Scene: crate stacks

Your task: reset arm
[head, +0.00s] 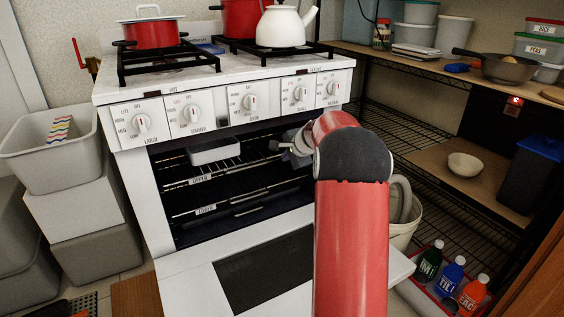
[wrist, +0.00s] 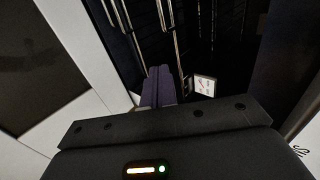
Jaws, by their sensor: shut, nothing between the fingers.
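My red arm reaches forward from the bottom of the head view. My gripper (head: 276,146) is in front of the open oven (head: 180,215), near the right side of its opening. In the wrist view, the two dark fingers (wrist: 158,85) lie together, shut, with nothing between them. The oven racks show dark behind them. Part of the gripper is hidden behind my arm in the head view.
The oven door (head: 190,285) is folded down. A white pan (head: 214,152) sits on the upper rack. Red pots and a white kettle (head: 283,27) stand on the stove. Crates (head: 80,205) stand at left; wire shelving with a bowl (head: 465,164) at right; bottles (head: 450,275) below.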

